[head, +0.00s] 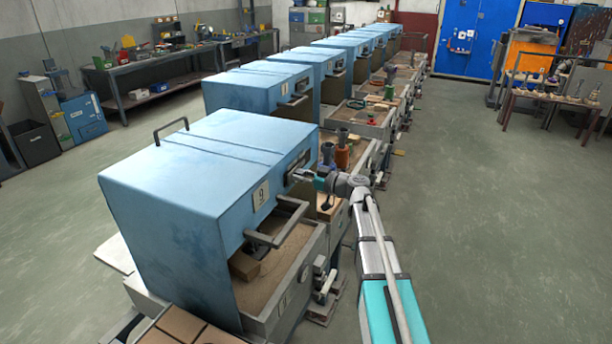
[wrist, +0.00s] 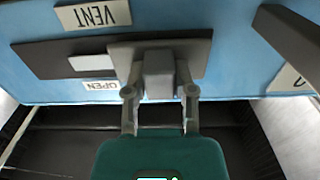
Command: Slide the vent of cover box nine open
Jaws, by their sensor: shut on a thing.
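Cover box nine (head: 190,180) is the nearest blue box, with a "9" plate (head: 260,194) on its front. Its vent strip (head: 300,162) is on the same front. In the wrist view the dark vent strip (wrist: 45,58) lies below an upside-down VENT label (wrist: 93,15). A grey slide plate (wrist: 198,62) covers the strip's right part. An OPEN label (wrist: 100,87) sits beneath the strip, left of the knob. My gripper (wrist: 160,88) is shut on the slide's grey knob (wrist: 158,72), one finger each side. In the head view my gripper (head: 308,177) reaches the vent from the right.
A dark bar handle (head: 278,228) sticks out from the box's front; its end also shows at upper right in the wrist view (wrist: 290,32). A sand-filled tray (head: 310,240) lies below. More blue boxes (head: 255,90) stand behind. The floor at right (head: 480,220) is free.

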